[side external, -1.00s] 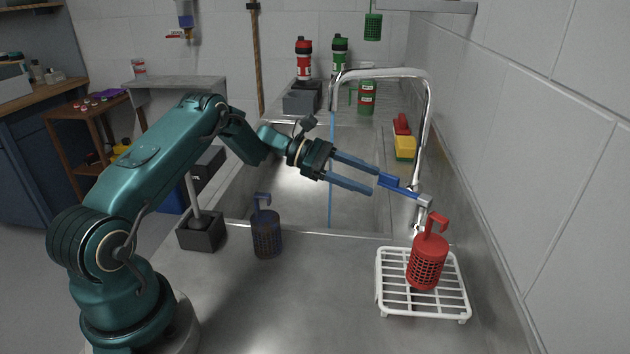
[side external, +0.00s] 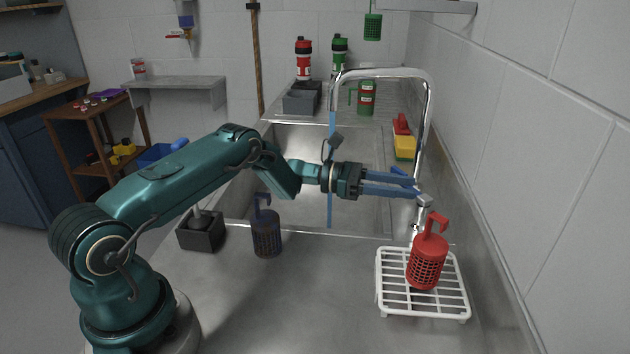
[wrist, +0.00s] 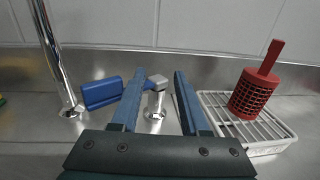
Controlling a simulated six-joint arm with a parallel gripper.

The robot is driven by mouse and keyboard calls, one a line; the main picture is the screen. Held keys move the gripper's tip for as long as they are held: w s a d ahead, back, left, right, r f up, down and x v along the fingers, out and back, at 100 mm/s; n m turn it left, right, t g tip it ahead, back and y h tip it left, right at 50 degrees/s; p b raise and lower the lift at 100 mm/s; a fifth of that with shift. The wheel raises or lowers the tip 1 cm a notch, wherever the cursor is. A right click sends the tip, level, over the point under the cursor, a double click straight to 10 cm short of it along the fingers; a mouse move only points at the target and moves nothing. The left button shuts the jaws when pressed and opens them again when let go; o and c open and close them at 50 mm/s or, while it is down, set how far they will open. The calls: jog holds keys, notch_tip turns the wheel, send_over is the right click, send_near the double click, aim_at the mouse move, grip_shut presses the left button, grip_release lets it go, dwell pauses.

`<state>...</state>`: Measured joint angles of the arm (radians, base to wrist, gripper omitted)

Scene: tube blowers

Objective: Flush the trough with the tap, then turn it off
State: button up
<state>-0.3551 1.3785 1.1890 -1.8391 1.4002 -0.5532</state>
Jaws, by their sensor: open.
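The chrome tap (side external: 428,120) arches over the steel trough (side external: 285,150), and a blue stream of water (side external: 331,205) falls from its spout into the trough. The tap's blue lever (wrist: 103,92) joins a grey block (wrist: 157,82) on a short chrome post. My gripper (side external: 416,190) is open at the lever; the wrist view shows its two fingers (wrist: 158,76) on either side of the grey block. The blue handle lies to the left of the left finger, which hides part of it. I cannot tell whether that finger touches it. In the side view the fingers partly cover the lever.
A red basket (side external: 428,262) stands on a white rack (side external: 380,300) right of the post. A dark blue basket (side external: 265,232) and a dark grey holder (side external: 200,232) stand on the near counter. Yellow and red items (side external: 404,147) lie behind the tap, near the wall.

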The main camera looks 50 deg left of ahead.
grip_shut()
dwell(0.3)
dwell(1.0)
grip_release()
jog(key=shift+a, duration=0.1)
jog(key=shift+v, duration=2.5)
